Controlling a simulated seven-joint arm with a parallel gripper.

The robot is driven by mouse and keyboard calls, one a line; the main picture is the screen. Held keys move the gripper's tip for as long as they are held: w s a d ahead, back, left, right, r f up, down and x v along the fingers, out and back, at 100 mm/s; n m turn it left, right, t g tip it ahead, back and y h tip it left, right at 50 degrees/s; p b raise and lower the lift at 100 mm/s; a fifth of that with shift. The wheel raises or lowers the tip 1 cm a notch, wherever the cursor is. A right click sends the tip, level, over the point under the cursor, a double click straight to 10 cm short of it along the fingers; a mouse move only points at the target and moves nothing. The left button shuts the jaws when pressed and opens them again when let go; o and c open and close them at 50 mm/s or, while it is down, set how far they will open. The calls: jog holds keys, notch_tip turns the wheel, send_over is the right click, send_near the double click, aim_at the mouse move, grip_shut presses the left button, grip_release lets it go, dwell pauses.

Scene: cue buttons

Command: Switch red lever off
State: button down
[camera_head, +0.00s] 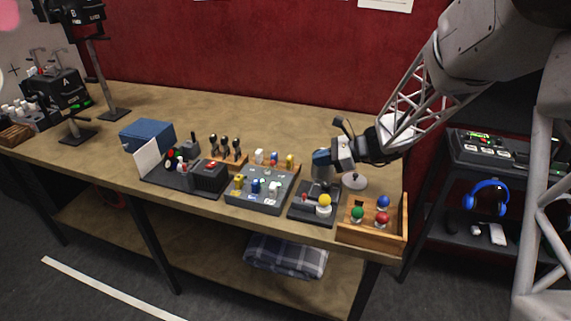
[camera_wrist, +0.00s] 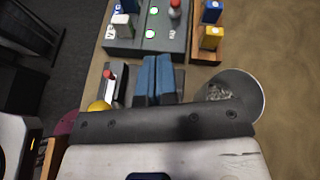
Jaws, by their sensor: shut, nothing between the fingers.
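The red-tipped lever (camera_head: 305,198) stands on a small black box (camera_head: 311,215) near the front of the table, beside a yellow ball knob (camera_head: 324,200). In the wrist view the red tip (camera_wrist: 107,74) shows at the left, on a dark base, with a white part below it. My gripper (camera_wrist: 157,66) is shut and empty, its blue fingers pointing down over the black box, to the right of the red lever in that view and apart from it. The yellow ball is partly hidden behind my gripper's body there.
A grey cup (camera_wrist: 240,88) stands close to the right of my fingers in the wrist view. A grey panel (camera_head: 262,203) with several switches lies left of the black box. A wooden tray (camera_head: 372,238) with coloured balls is at the right.

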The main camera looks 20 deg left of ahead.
jog(key=shift+w+a+f+m+y, duration=0.4)
jog(key=shift+w+a+f+m, duration=0.1)
jog(key=shift+w+a+f, duration=0.5)
send_near(270, 167)
jog(key=shift+w+x, duration=0.2)
jog(key=shift+x, duration=2.4)
jog(key=shift+f, duration=0.1)
